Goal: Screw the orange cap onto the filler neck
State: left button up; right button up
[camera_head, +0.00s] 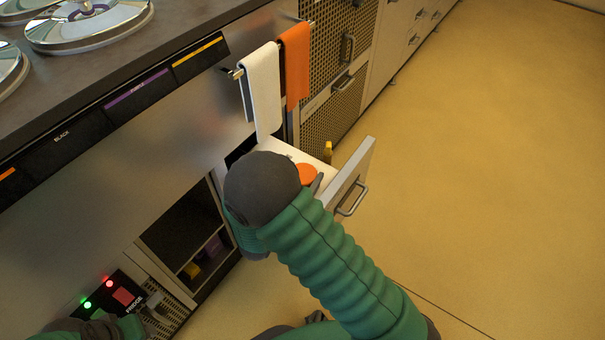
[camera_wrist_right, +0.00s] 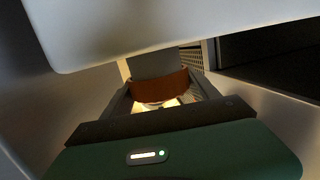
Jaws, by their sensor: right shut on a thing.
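The orange cap (camera_head: 306,174) shows as an orange disc over the open white drawer, just past my right wrist in the head view. My right gripper (camera_head: 313,181) is shut on it; my forearm and wrist hide most of the fingers. In the right wrist view the cap (camera_wrist_right: 157,88) is a shaded brown-orange band between the fingers, with a bright patch below it. I cannot make out the filler neck, nor whether the cap touches it. My left gripper (camera_head: 140,316) is partly in view at the lower left by the button panel; its jaws are unclear.
The open drawer's front (camera_head: 349,180) with its handle stands close right of my right gripper. A white towel (camera_head: 262,90) and an orange towel (camera_head: 296,65) hang above. An open compartment (camera_head: 185,235) lies left of my wrist. The yellow floor at right is clear.

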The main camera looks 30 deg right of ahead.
jog(key=shift+f+b, duration=0.45)
jog(key=shift+f, duration=0.55)
jog(key=m+g+h, duration=0.2)
jog(key=m+g, duration=0.2)
jog(key=g, duration=0.2)
jog(key=shift+m, duration=0.4)
jog(key=m+g, duration=0.4)
jog(key=g, duration=0.2)
jog(key=shift+g, duration=0.3)
jog(key=o, duration=1.5)
jog(key=shift+a, duration=0.1)
jog(key=shift+v, duration=1.05)
